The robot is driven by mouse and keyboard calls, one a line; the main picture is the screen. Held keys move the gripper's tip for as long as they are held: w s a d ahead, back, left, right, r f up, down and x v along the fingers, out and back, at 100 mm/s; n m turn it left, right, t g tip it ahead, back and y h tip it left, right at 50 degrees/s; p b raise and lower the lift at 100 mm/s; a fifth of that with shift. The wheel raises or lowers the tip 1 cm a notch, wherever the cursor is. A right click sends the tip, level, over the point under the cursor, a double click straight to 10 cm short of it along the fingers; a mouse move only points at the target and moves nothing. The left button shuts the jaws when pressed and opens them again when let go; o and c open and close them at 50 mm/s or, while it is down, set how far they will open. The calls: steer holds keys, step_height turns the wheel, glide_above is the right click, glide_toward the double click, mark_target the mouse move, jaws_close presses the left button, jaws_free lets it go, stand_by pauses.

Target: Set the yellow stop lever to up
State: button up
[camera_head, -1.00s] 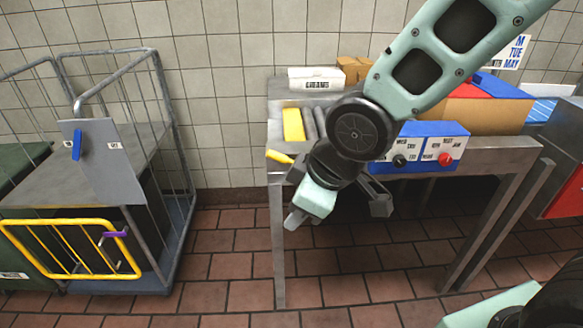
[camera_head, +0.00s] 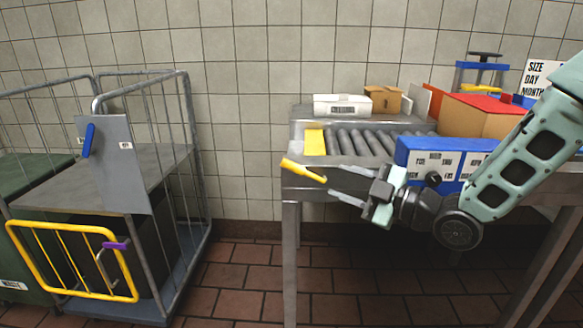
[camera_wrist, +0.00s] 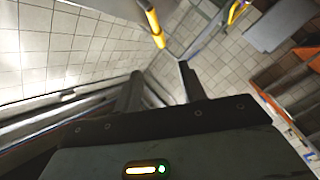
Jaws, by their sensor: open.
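The yellow stop lever (camera_head: 303,170) sticks out at the left front corner of the roller table. It slants, with its left end a little higher than its right end. A yellow bar that looks like the lever shows at the top of the wrist view (camera_wrist: 153,25). My gripper (camera_head: 334,181) is open just right of the lever, fingers pointing left. In the head view the fingertips come close to the lever's right end; I cannot tell whether they touch. Nothing shows between the fingers.
A yellow block (camera_head: 315,142) sits at the left end of the rollers (camera_head: 362,142). A blue control box (camera_head: 440,160) stands right of my gripper on the table front. A white box (camera_head: 342,105) is behind. A cage trolley (camera_head: 190,150) stands left, with clear floor between.

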mark_target(292, 166)
steer(key=x, duration=1.5)
steer(key=shift+a, duration=0.1)
steer(key=shift+f, duration=0.1)
jaws_close()
